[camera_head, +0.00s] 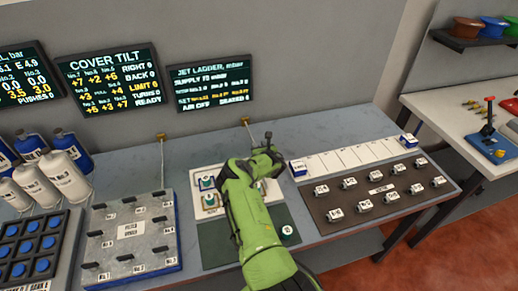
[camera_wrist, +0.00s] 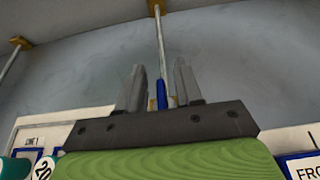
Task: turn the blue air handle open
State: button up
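The blue air handle (camera_wrist: 161,92) shows in the wrist view as a narrow upright blue piece at the foot of a thin grey pipe. My gripper (camera_wrist: 159,68) has its two grey fingers apart, one on each side of the handle. Narrow gaps seem to show beside the handle; I cannot tell whether either finger touches it. In the head view my gripper (camera_head: 268,145) is over the back of the middle station, and my green arm hides the handle there.
The jet ladder screen (camera_head: 211,87) on the wall reads air off. A tilt board with black pegs (camera_head: 130,230) stands left. A dark tray of small labelled blocks (camera_head: 380,195) and a white strip (camera_head: 345,158) lie right. White bottles (camera_head: 65,175) stand far left.

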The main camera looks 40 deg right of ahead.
grip_shut()
